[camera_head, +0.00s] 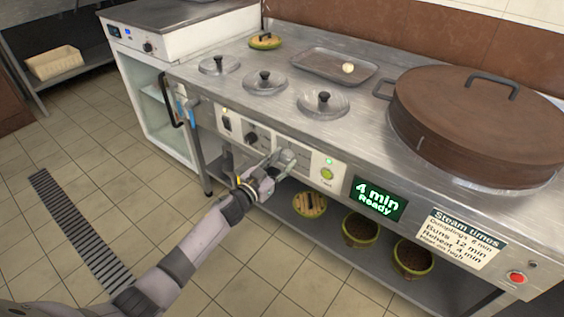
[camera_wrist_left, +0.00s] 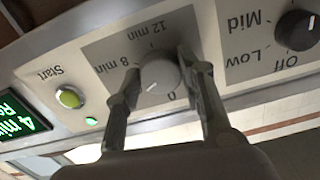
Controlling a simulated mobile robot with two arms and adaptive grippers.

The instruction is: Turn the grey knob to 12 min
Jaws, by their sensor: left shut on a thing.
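The grey knob (camera_head: 287,158) sits on the front control panel of the steel counter. My left gripper (camera_head: 280,163) is shut on it, one finger on each side. In the left wrist view the knob (camera_wrist_left: 160,75) is between the fingertips (camera_wrist_left: 163,75). The dial, seen upside down, shows "12 min" (camera_wrist_left: 172,29), "8 min" (camera_wrist_left: 130,62) and "0" (camera_wrist_left: 172,96). The knob's white mark points down-left, between "8 min" and "0". The green display (camera_head: 378,198) reads "4 min Ready". My right gripper is not in view.
A green start button (camera_head: 326,173) is beside the knob, and a black knob (camera_head: 252,138) marked Off, Low and Mid is on its other side. A steam-times sign (camera_head: 461,239) reads "Buns 12 min". A red button (camera_head: 517,278) is at the far right. Baskets (camera_head: 360,229) stand on the lower shelf.

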